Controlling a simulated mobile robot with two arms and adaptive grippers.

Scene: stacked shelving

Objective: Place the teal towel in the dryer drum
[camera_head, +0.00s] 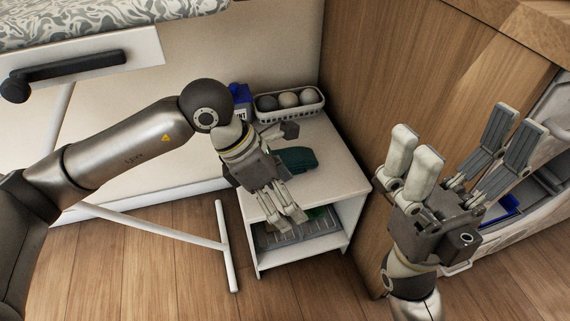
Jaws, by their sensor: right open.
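The teal towel (297,160) lies folded on top of the small white shelf unit (335,165). My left gripper (292,172) is over the shelf top with its fingers spread on either side of the towel; whether they touch it cannot be told. My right gripper (464,139) is open and empty, fingers up, in front of the wooden panel and well to the right of the towel. A white appliance (530,225), perhaps the dryer, shows partly at the right edge behind my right gripper. Its drum cannot be made out clearly.
A white basket (290,112) with several balls and a blue container (239,96) stand at the back of the shelf top. A grey tray (295,236) sits on the lower shelf. An ironing board (130,55) is at upper left. A wooden panel (385,70) stands between shelf and appliance.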

